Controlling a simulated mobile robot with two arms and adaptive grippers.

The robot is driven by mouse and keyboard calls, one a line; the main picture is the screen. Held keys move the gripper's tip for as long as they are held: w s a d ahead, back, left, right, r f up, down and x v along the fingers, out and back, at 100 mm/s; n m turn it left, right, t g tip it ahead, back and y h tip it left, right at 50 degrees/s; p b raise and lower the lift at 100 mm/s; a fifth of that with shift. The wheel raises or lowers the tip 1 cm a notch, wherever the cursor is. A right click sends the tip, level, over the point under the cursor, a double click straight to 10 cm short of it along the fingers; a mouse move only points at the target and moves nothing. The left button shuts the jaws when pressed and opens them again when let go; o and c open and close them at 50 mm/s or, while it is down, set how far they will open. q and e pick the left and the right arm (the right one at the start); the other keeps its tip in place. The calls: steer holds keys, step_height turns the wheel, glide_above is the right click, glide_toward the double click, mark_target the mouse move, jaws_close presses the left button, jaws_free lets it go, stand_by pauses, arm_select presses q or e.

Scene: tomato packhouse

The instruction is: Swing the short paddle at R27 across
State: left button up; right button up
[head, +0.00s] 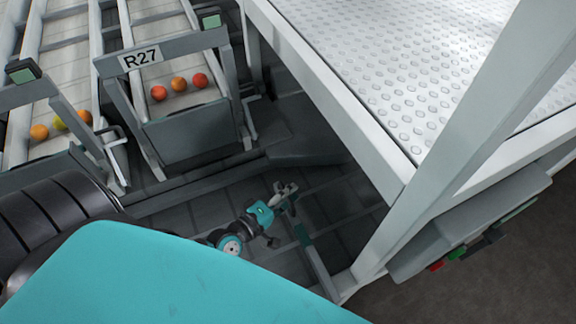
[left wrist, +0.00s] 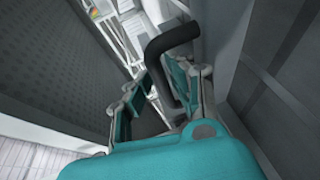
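The R27 sign (head: 140,57) is on the grey frame at the end of a lane, upper left in the head view. My left gripper (head: 286,189) is low in front of that lane, beside the white platform, near the top of a grey bar (head: 315,260). In the left wrist view a dark bent handle (left wrist: 165,44) reaches down between the fingers of my left gripper (left wrist: 166,88). The fingers are apart, with the handle closer to the right finger; a firm hold does not show. I cannot tell which part is the short paddle. My right gripper is out of view.
Tomatoes (head: 179,84) lie in the R27 lane, and more (head: 40,132) in the lane to its left. A white platform with a dimpled top (head: 400,70) and thick posts stands close on the right. A box with red and green buttons (head: 458,254) hangs below it.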

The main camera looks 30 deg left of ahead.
arm_select(q)
steer(key=shift+f, duration=0.1)
steer(key=shift+s, duration=0.25)
steer(key=v, duration=1.1)
steer(key=shift+s, duration=0.2)
